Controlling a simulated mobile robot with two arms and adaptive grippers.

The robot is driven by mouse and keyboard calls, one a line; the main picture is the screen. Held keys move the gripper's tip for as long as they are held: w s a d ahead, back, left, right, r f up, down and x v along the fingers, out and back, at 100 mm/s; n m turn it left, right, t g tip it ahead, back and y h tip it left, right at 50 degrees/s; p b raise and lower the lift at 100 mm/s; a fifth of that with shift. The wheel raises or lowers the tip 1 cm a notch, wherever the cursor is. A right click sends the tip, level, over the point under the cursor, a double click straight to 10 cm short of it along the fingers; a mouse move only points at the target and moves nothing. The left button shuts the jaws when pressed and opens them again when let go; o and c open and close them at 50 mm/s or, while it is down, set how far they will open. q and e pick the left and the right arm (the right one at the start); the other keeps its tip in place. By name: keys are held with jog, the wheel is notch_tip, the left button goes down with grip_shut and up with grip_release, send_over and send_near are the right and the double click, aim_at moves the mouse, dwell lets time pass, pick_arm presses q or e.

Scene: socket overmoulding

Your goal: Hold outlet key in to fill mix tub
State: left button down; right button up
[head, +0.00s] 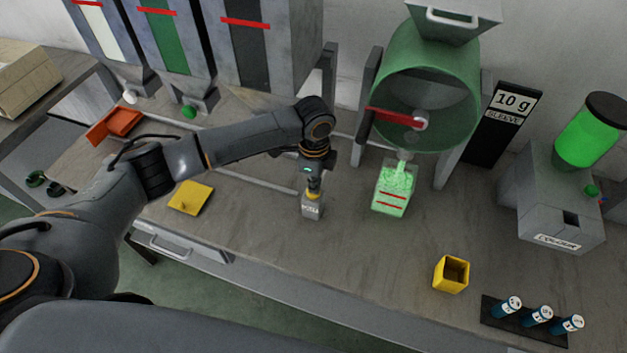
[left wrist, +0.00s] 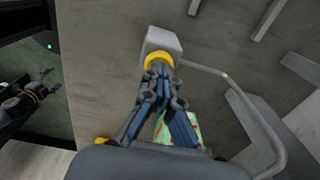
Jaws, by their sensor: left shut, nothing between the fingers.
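The outlet key is a small grey block (head: 312,210) with a yellow top, standing on the bench left of the mix tub. My left gripper (head: 313,185) points down with its fingers shut and empty, its tips at the yellow top, seemingly touching it. In the left wrist view, the fingers meet at the yellow ring (left wrist: 158,60) of the grey block (left wrist: 165,41). The mix tub (head: 392,198) is clear with red lines and holds bright green granules to near its rim. A pale green stream (head: 401,166) joins it to the green drum's outlet above.
The green drum (head: 400,62) with a red paddle stands behind the tub. A yellow cup (head: 452,274), a dark rack (head: 497,329) of blue cylinders and the colour unit (head: 560,205) stand right. A yellow plate (head: 190,198) lies left. Bench between key and cup is clear.

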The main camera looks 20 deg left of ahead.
pick_arm(q)
jog(key=shift+a+r+p, duration=0.1)
jog(key=shift+r+p, duration=2.05)
jog(key=shift+p, duration=0.85)
jog(key=shift+r+b, duration=0.4)
jog(key=shift+b, duration=0.3)
notch_tip(320, 180, up, 9)
jog(key=b, duration=0.2)
jog(key=shift+f, duration=0.1)
